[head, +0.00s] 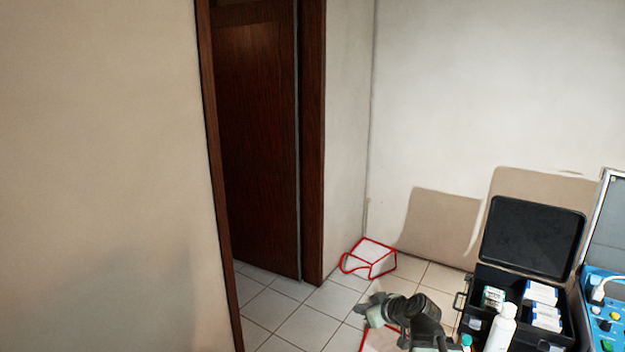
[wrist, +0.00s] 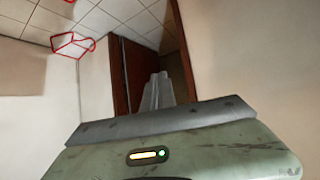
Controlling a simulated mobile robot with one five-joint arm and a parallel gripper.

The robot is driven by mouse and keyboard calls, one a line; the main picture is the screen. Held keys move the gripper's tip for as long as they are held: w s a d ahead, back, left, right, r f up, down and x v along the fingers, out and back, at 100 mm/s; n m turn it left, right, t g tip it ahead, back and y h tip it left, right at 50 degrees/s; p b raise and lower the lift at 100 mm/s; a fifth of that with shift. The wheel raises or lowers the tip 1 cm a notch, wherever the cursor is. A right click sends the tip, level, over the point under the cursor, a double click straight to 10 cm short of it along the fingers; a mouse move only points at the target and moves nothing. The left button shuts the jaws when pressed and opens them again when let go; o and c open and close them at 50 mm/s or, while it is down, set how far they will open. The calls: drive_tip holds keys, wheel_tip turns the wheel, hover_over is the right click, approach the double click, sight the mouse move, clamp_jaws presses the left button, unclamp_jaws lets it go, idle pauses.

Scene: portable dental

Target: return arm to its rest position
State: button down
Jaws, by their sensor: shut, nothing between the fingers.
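My gripper (head: 365,302) shows low in the head view, right of centre, at the end of my folded arm. In the wrist view its fingers (wrist: 157,92) are together, with nothing between them. They point toward the dark door and its frame. The gripper's green-grey housing fills the bottom of the wrist view. The lower part of my arm is cut off by the bottom edge of the head view.
A brown door (head: 255,140) stands left of centre. A red wire-framed item (head: 370,260) lies on the tiled floor (head: 290,315) by the wall. An open black case (head: 530,240) with boxes, a white bottle (head: 501,330) and a blue panel unit (head: 606,315) stand at right.

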drive_tip(key=s+a+f+g+h+p, duration=0.1)
drive_tip(key=s+a+f+g+h, duration=0.1)
drive_tip(key=s+a+f+g, duration=0.4)
drive_tip(key=s+d+f+m+g+h, duration=0.2)
drive_tip(key=s+d+m+g+h, duration=0.1)
drive_tip(key=s+d+m, duration=0.4)
drive_tip(key=s, duration=0.2)
drive_tip(key=shift+s+d+f+h, duration=0.2)
drive_tip(key=shift+s+h, duration=0.1)
drive_tip(key=shift+h, duration=0.1)
drive_tip(key=shift+d, duration=0.1)
